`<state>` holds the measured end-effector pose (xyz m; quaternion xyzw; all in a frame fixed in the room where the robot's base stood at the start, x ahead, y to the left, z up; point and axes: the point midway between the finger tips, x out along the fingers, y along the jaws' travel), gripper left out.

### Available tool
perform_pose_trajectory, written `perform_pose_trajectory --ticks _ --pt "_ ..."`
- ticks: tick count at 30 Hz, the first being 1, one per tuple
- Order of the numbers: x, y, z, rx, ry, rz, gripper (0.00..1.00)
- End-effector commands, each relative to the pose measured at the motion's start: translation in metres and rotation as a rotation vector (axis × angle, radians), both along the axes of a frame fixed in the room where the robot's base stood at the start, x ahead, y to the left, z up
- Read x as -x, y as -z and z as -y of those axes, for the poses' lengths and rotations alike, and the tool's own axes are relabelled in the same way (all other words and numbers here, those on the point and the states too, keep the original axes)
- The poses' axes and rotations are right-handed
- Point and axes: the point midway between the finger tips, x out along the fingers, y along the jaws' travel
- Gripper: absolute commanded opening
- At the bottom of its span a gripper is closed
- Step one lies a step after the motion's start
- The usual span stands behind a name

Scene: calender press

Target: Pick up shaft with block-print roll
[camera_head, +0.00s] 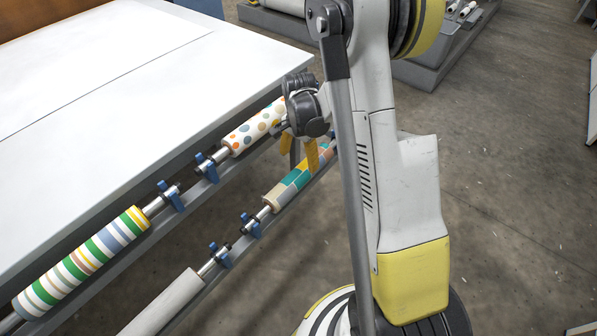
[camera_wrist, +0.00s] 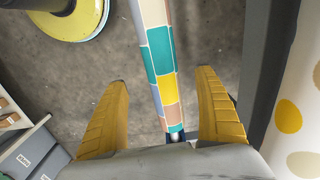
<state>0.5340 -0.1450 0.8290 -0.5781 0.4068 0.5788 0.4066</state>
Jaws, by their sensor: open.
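The shaft with the block-print roll (camera_head: 288,190) lies on the lower rail, with teal, yellow and peach blocks. Its near shaft end rests at a blue holder, and its far part is partly hidden behind my arm and gripper. In the wrist view the roll (camera_wrist: 161,55) runs lengthwise between my two yellow fingers. My gripper (camera_head: 314,158) is above the roll's far part. In the wrist view my gripper (camera_wrist: 164,80) is open and empty, with a gap on each side of the roll. How far the fingertips are above it is hard to tell.
A dotted roll (camera_head: 254,127) lies on the upper rail, close to my gripper. A striped roll (camera_head: 82,262) and a plain grey-white roll (camera_head: 164,303) lie nearer. Blue holders (camera_head: 251,225) stand along the rails. The white table (camera_head: 110,70) is at left; open floor (camera_head: 520,200) is at right.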

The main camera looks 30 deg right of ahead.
Motion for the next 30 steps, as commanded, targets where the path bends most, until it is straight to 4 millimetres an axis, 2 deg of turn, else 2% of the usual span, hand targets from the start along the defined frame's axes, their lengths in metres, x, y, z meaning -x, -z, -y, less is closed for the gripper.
perform_pose_trajectory --ticks 1,3,11,18,26,30 --pt "0.0 0.013 0.0 0.0 -0.001 0.0 0.81" --pt "-0.001 0.025 0.0 0.0 -0.001 0.001 0.81" --pt "-0.002 0.049 0.003 0.001 -0.002 0.001 0.81" --pt "-0.004 0.087 0.008 0.001 -0.003 0.001 0.81" --pt "-0.004 0.088 0.007 0.001 -0.003 0.001 0.81" --pt "-0.004 0.088 0.007 0.001 -0.003 0.001 0.39"
